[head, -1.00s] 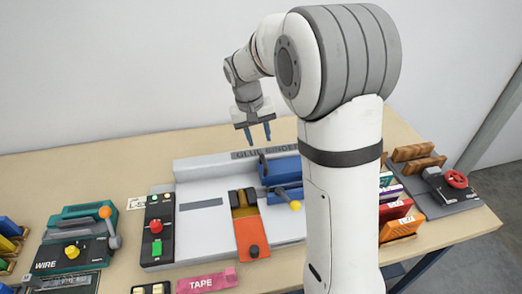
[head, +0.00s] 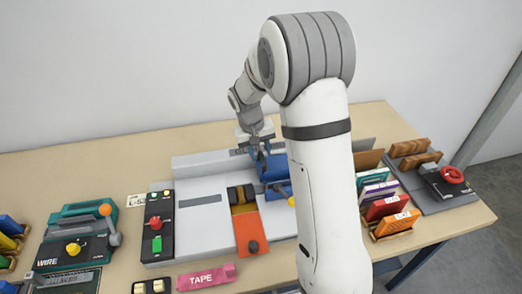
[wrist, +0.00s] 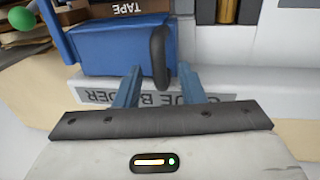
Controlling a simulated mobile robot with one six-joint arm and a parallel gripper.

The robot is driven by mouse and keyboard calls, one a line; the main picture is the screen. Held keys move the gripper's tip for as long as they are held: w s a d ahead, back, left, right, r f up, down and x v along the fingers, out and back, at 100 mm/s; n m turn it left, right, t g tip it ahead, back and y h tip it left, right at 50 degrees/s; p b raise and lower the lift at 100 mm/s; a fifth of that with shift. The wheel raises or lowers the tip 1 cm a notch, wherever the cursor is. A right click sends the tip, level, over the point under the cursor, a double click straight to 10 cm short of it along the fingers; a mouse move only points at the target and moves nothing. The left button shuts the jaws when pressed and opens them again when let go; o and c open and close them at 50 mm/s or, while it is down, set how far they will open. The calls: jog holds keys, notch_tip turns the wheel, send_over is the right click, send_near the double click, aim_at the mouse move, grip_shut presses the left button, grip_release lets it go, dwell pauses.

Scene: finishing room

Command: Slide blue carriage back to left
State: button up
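The blue carriage (head: 278,190) sits at the right part of the grey glue binder (head: 190,222), partly hidden behind my arm. In the wrist view the blue carriage (wrist: 110,48) fills the upper left, with a dark upright handle (wrist: 159,55) at its near side. My gripper (head: 258,152) is at the carriage's back left. In the wrist view my gripper (wrist: 162,70) is open, with the handle showing between its two blue fingers and a gap on each side. I cannot tell how deep the handle sits between them.
An orange clamp piece (head: 248,232) lies left of the carriage on the binder. A control box (head: 158,222) with red and green buttons stands at the binder's left end. Colored books (head: 385,207) stand at the right. A pink tape box (head: 205,277) lies in front.

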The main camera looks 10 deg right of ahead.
jog(key=shift+c, duration=0.3)
grip_shut()
